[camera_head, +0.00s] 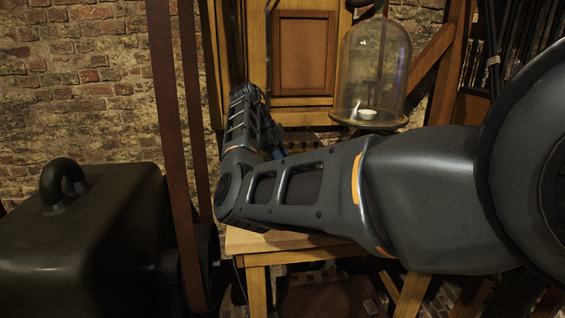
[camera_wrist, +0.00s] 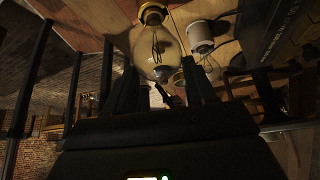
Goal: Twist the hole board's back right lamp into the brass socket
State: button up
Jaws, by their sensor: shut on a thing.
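In the wrist view my gripper (camera_wrist: 160,72) has a finger on each side of a clear glass lamp (camera_wrist: 168,44) and is shut on it. A brass-coloured collar (camera_wrist: 153,14) sits at the lamp's upper end in the picture. I cannot tell whether this collar is the lamp's own cap or the brass socket. A second lamp with a white base (camera_wrist: 200,36) is just to the right, close to the right finger. In the head view my arm hides the gripper and the lamp. I cannot make out the hole board clearly.
In the head view a glass bell jar (camera_head: 372,75) with a small white dish (camera_head: 367,114) stands behind my arm. The wooden table (camera_head: 300,254) lies under the arm. Brown belts (camera_head: 172,150) and a dark ringed machine (camera_head: 95,240) stand at left.

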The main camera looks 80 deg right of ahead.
jog(key=o, duration=1.3)
jog(key=shift+c, duration=0.2)
jog(key=shift+r, duration=0.1)
jog(key=v, duration=0.7)
jog(key=shift+w+r, duration=0.15)
jog(key=shift+r, duration=0.1)
jog(key=shift+r, duration=0.1)
